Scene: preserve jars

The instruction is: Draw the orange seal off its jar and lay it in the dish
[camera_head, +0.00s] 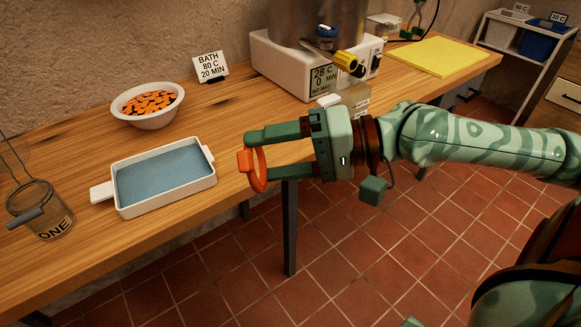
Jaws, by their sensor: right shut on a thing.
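The orange seal (262,170) is a thin ring held upright between the fingertips of my right gripper (257,155). My right gripper is shut on it, in the air near the table's front edge, with no jar touching the ring. A white rectangular dish (208,183) with a blue inside and two end handles stands to the left of the ring. A glass jar marked ONE (52,222) stands open at the far left. Another glass jar (356,98) is partly hidden behind my right gripper. My left gripper is not in view.
A white bowl (146,118) of orange slices stands behind the dish. A bath with a metal pot (318,28) and a yellow-handled tap stands at the back. A yellow mat (437,56) lies at the right end. Bare wood (215,120) lies between bowl and bath.

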